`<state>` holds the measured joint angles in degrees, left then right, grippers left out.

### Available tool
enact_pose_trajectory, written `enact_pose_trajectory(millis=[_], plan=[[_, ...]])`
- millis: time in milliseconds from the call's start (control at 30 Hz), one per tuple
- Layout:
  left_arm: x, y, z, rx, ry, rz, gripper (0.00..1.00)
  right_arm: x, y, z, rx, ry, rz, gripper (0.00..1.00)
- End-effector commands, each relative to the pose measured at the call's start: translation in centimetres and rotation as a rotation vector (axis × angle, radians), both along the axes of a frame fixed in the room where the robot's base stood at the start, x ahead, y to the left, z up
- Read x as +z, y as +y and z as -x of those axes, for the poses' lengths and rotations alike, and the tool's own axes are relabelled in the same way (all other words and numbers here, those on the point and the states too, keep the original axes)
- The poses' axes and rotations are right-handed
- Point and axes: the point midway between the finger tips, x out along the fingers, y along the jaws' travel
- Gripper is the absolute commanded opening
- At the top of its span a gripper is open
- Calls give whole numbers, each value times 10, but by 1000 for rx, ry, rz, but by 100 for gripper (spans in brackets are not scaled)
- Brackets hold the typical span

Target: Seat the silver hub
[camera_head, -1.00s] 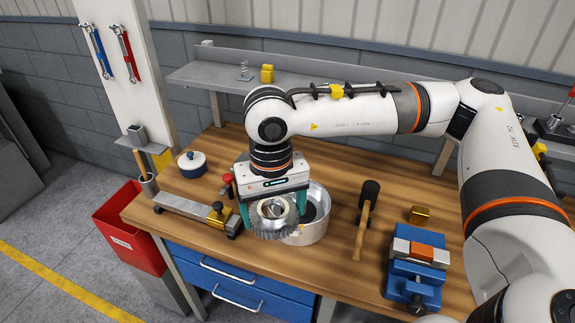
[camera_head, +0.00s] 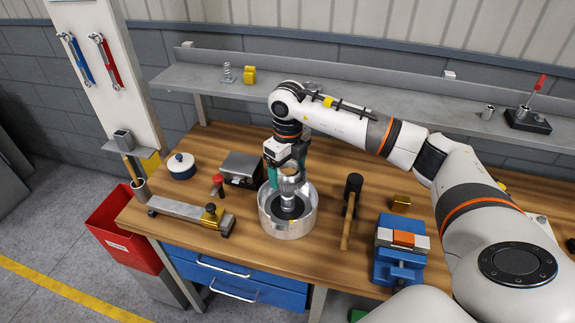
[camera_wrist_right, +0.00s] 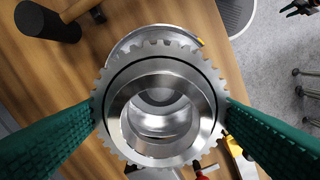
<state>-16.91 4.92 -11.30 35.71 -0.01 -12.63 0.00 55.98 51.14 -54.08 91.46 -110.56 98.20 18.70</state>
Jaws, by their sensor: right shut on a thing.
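The silver hub (camera_head: 290,184), a toothed ring with a wide bore, is held in my right gripper (camera_head: 286,174). In the right wrist view the hub (camera_wrist_right: 116,108) sits between the two green fingers, which press on its toothed rim from both sides. The round silver housing (camera_head: 301,227) stands on the bench, with a dark interior. The hub hangs over the housing's mouth; how much height is between them I cannot tell. In the wrist view the housing's rim (camera_wrist_right: 150,33) shows behind the hub, off to its upper side. My left gripper is not in view.
A mallet (camera_head: 348,218) and a blue vise (camera_head: 392,264) are right of the housing. A dark grey block (camera_head: 241,167), a red-topped tool (camera_head: 218,181) and a metal bar fixture (camera_head: 178,208) are to its left. A shelf (camera_head: 350,107) runs behind.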

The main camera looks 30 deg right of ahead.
Motion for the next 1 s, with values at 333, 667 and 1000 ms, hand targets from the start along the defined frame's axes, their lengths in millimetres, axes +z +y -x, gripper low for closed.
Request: enact_pose_trajectory(millis=[333,667,1000], plan=[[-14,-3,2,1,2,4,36,-21,-1,0,-11,-2,0,40],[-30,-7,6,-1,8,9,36,-47,-1,0,-11,-3,-1,40],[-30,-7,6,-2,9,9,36,-49,0,0,-9,-3,-1,40]])
